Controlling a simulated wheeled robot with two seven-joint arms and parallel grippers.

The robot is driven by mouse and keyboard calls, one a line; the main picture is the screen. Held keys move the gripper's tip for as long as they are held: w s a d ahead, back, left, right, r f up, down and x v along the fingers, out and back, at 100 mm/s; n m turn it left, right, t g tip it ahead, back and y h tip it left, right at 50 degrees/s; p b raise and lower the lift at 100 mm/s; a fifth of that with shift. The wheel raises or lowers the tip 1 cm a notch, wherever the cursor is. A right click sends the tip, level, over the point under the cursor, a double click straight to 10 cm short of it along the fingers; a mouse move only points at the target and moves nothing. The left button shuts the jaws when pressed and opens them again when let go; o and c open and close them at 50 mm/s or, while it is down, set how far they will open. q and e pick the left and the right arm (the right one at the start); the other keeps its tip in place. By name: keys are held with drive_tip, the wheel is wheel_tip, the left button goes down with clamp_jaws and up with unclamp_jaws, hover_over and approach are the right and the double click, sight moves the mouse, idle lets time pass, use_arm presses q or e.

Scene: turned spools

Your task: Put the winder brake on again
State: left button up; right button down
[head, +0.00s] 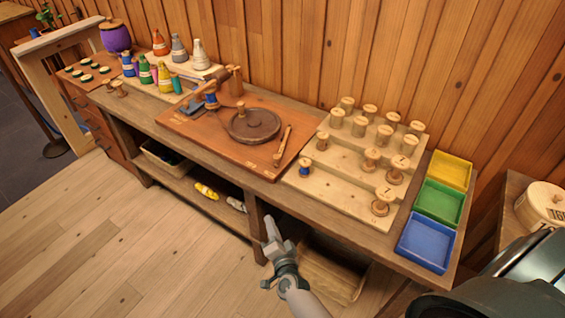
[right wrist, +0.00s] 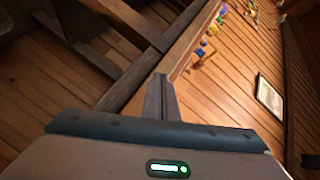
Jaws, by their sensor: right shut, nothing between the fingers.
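The winder stands on a reddish-brown board (head: 180,122) in the middle of the workbench, in the head view. It has a dark round wheel (head: 262,126) with a small knob, and a blue spool (head: 211,100) at its left. A slim wooden lever (head: 283,146) lies at the wheel's right, apart from its rim; I cannot tell if this is the brake. My right gripper (head: 270,226) is shut and empty, in front of the bench and below its top edge. It also shows shut in the right wrist view (right wrist: 160,88). My left gripper is out of view.
A stepped wooden rack (head: 335,185) with several spools stands right of the board. Yellow (head: 451,170), green (head: 439,202) and blue (head: 426,243) trays lie at the bench's right end. Several bottles (head: 165,77) stand at the left. The floor before the bench is clear.

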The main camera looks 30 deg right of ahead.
drive_tip(key=w+d+r+m+h, duration=0.1)
drive_tip(key=d+r+m+h, duration=0.1)
drive_tip(key=r+m, duration=0.1)
drive_tip(key=w+d+r+m+h, duration=0.1)
drive_tip(key=d+r+m+h, duration=0.1)
drive_tip(key=d+r+m, duration=0.1)
drive_tip(key=w+d+r+m+g+h+p, duration=0.1)
drive_tip(key=d+r+m+h, duration=0.1)
drive_tip(key=r+m, duration=0.1)
drive_tip(key=shift+d+r+h, duration=0.3)
drive_tip(key=shift+r+h, duration=0.05)
drive_tip(key=shift+h, duration=0.05)
drive_tip(key=shift+s+d+r+m+h, duration=0.15)
drive_tip(key=shift+d+m+h, duration=0.15)
drive_tip(key=shift+m, duration=0.3)
drive_tip(key=b+x, duration=0.1)
drive_tip(key=x, duration=0.2)
drive_tip(key=b+x, duration=0.1)
drive_tip(key=x, duration=0.2)
drive_tip(key=b+x, duration=0.1)
drive_tip(key=x, duration=0.2)
drive_tip(key=shift+d+f, duration=0.1)
drive_tip(key=shift+f, duration=0.2)
drive_tip(key=w, duration=0.1)
drive_tip(key=w+a+b, duration=0.1)
drive_tip(key=w, duration=0.1)
drive_tip(key=shift+a+f, duration=0.15)
drive_tip(key=shift+a, duration=0.05)
drive_tip(key=shift+w+a+b, duration=0.45)
